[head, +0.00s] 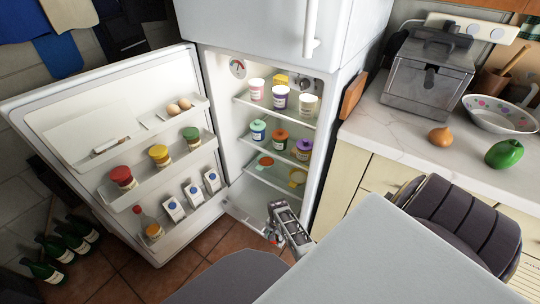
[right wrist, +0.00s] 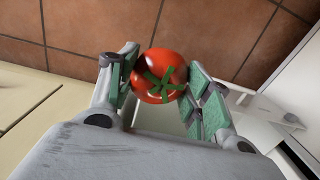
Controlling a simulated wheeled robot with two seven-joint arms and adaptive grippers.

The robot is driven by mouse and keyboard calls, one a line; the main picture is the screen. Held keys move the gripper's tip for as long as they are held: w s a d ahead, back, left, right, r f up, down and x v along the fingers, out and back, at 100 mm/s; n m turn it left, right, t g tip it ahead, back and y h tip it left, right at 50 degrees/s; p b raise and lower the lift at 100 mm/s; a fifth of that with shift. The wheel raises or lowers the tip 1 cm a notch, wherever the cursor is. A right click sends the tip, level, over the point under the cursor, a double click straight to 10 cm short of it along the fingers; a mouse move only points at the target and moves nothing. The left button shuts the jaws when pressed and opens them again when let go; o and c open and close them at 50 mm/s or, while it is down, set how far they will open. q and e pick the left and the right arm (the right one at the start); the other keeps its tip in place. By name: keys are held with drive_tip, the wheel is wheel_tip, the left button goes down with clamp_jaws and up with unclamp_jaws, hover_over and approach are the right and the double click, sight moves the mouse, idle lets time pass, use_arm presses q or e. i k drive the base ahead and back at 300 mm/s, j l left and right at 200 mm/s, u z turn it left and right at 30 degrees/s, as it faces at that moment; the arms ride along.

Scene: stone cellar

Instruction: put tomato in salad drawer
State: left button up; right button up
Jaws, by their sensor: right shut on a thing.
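A red tomato with a green stem star (right wrist: 160,75) is held between the green-padded fingers of my right gripper (right wrist: 158,82) in the right wrist view. In the head view my right gripper (head: 275,234) is low in front of the open fridge, and the tomato is mostly hidden there. The pale salad drawer (head: 247,211) appears at the bottom of the fridge, just left of the gripper. Its contents cannot be made out. My left gripper is not in view.
The fridge door (head: 120,140) stands wide open at left, its racks holding jars, eggs and cartons. Shelves above the drawer hold several jars. A grey surface (head: 380,260) fills the lower right. The counter (head: 400,125) holds an onion, a green pepper and a bowl (head: 498,115).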

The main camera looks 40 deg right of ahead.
sight(265, 210)
drive_tip(key=i+l, duration=0.75)
drive_tip(key=i, duration=0.1)
